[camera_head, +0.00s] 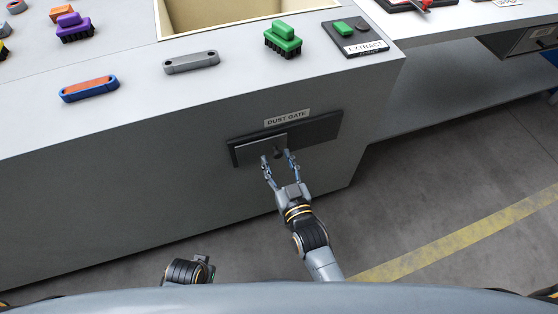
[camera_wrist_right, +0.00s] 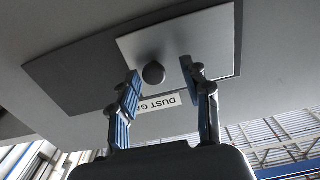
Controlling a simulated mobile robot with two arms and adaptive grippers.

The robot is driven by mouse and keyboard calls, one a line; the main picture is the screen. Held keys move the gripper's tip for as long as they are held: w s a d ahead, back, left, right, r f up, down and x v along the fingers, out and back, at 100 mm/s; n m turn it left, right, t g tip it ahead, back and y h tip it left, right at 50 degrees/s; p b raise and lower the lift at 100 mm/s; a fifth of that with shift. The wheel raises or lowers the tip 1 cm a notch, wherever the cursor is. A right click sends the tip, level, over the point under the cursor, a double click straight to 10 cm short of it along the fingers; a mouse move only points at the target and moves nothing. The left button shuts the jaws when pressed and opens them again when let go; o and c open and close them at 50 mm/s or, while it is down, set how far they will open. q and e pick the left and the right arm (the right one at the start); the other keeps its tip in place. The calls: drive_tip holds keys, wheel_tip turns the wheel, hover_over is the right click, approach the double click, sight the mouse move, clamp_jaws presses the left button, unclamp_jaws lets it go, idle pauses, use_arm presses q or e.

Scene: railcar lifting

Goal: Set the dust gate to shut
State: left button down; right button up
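The dust gate is on the front of the grey bench: a lighter grey sliding plate (camera_head: 253,151) with a dark round knob (camera_head: 279,152), on a long dark backing (camera_head: 322,130). The plate sits toward the left end, with bare backing to its right. A "DUST GATE" label (camera_head: 287,118) is above it. My right gripper (camera_head: 276,158) is open, its fingertips at either side of the knob. In the right wrist view the knob (camera_wrist_right: 154,73) shows between the fingers, nearer one finger, with gaps at both sides. Only part of my left arm shows; its fingers are hidden.
On the bench top are a green brush (camera_head: 283,40), a purple brush (camera_head: 75,28), a grey handle (camera_head: 191,62), an orange-and-blue handle (camera_head: 89,88) and an "EXTRACT" switch panel (camera_head: 360,40). A bin opening (camera_head: 215,28) lies behind. The floor in front is clear.

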drive_tip(key=v, duration=1.2)
idle(0.3)
drive_tip(key=s+d+f+g+h, duration=0.2)
drive_tip(key=d+f+g, duration=0.3)
drive_tip(key=f, duration=0.5)
drive_tip(key=s+d+f+g+h, duration=0.25)
drive_tip(key=d+f+g, duration=0.25)
drive_tip(key=f, duration=0.4)
drive_tip(key=s+d+f+m+g, duration=0.1)
drive_tip(key=s+d+f+g, duration=0.3)
drive_tip(key=s+d, duration=0.2)
use_arm(q)
drive_tip(key=s+a+f+g+p, duration=0.1)
drive_tip(key=s+a+f+p, duration=0.1)
drive_tip(key=s+p, duration=1.4)
drive_tip(key=shift+s+a+p, duration=0.35)
drive_tip(key=shift+s+a, duration=0.2)
drive_tip(key=shift+s, duration=0.3)
use_arm(e)
drive_tip(key=s+d+f+g+h, duration=0.1)
drive_tip(key=s+d+f+g, duration=0.1)
drive_tip(key=s, duration=1.6)
drive_tip(key=shift+s+d+f, duration=0.35)
drive_tip(key=shift+s+d, duration=0.05)
drive_tip(key=shift+d, duration=0.25)
